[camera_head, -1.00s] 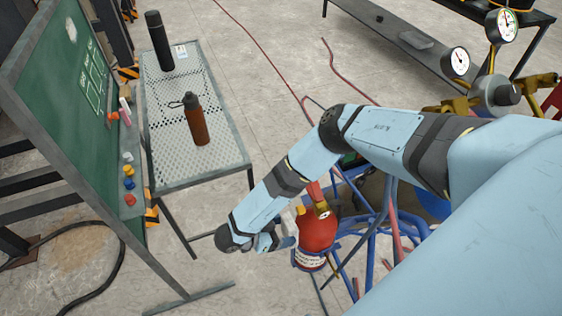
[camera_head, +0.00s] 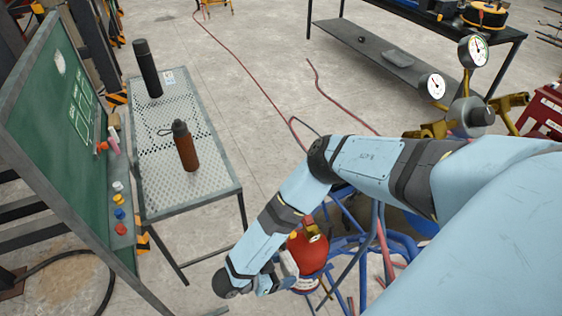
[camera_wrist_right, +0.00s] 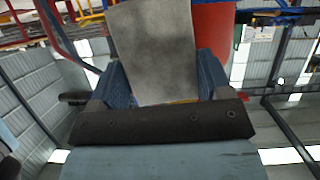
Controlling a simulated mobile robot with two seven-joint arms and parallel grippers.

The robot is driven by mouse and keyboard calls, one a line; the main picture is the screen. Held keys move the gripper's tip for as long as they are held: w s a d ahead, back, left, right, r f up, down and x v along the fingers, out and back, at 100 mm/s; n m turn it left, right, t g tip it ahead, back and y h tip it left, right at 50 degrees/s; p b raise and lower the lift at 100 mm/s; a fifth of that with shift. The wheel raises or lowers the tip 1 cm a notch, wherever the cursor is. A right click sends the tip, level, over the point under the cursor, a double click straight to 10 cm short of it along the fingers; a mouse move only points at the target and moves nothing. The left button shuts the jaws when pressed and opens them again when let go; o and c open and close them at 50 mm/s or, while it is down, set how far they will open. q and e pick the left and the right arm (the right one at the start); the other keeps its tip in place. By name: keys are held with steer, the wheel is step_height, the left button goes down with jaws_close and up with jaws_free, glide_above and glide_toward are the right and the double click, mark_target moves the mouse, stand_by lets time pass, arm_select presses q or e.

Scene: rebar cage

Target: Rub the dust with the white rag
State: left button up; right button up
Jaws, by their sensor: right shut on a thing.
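The white rag (camera_wrist_right: 155,50) shows in the right wrist view as a pale grey, flat, speckled piece. My right gripper (camera_wrist_right: 162,72) is shut on it, with a blue finger at each side. In the head view my right arm reaches down to the lower middle, and its hand (camera_head: 272,284) is in front of a red cylinder. The rag is mostly hidden there. A whitish smudge (camera_head: 61,62), which looks like the dust, is on the upper part of the green chalkboard (camera_head: 40,130) at left, well away from the gripper. My left gripper is out of view.
A perforated metal table (camera_head: 210,185) beside the board holds a black flask (camera_head: 147,68) and a brown bottle (camera_head: 185,147). The board's ledge holds small coloured items (camera_head: 119,213). The red cylinder (camera_head: 308,252) and blue tubing (camera_head: 350,245) crowd my right arm. Open floor lies behind the table.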

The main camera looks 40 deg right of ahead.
steer(key=shift+a+f, duration=0.15)
steer(key=shift+a, duration=0.2)
steer(key=a+b, duration=0.1)
steer(key=w+a, duration=0.1)
steer(key=a, duration=0.1)
steer(key=shift+a+b, duration=0.3)
steer(key=shift+b, duration=0.05)
steer(key=shift+w+a, duration=0.25)
steer(key=shift+a, duration=0.5)
steer(key=shift+w+a+b, duration=0.2)
steer(key=shift+a, duration=0.55)
steer(key=shift+w+a+b, duration=0.15)
steer(key=shift+a, duration=0.55)
